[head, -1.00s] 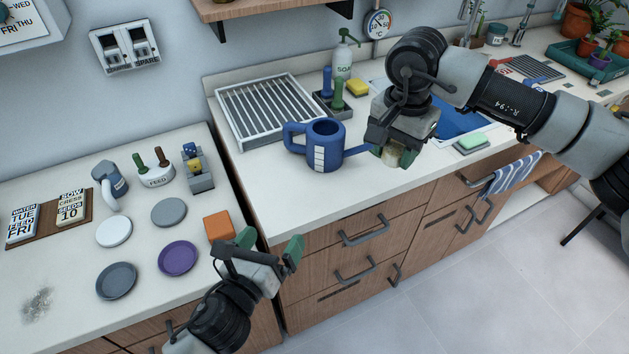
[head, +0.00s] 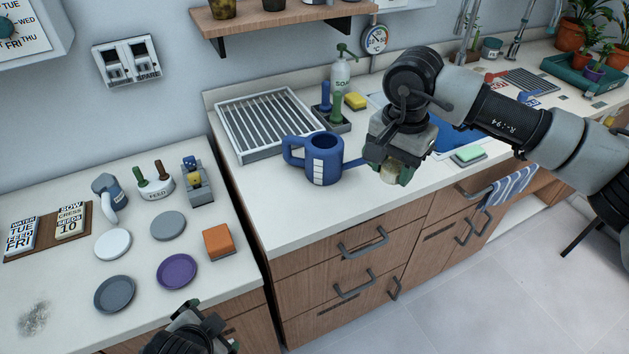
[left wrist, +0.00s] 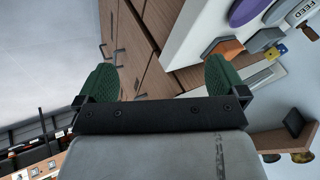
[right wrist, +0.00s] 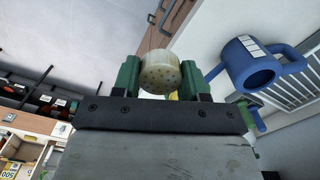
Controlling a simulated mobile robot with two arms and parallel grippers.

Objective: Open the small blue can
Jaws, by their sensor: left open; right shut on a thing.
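A blue can (head: 326,160) with a white striped label, a side handle and a spout stands upright on the right counter. It also shows in the right wrist view (right wrist: 256,66). My right gripper (head: 394,176) is just right of the spout, above the counter's front edge. It is shut on a round cream cap with small holes (right wrist: 160,73). Whether the cap touches the spout's tip is hidden by a finger. My left gripper (left wrist: 160,82) is open and empty, low in front of the left counter; only part of it shows in the head view.
A slatted rack (head: 238,152) is behind the blue can. A green sponge (head: 468,155) lies right of my right gripper. Counter in front of the can is clear.

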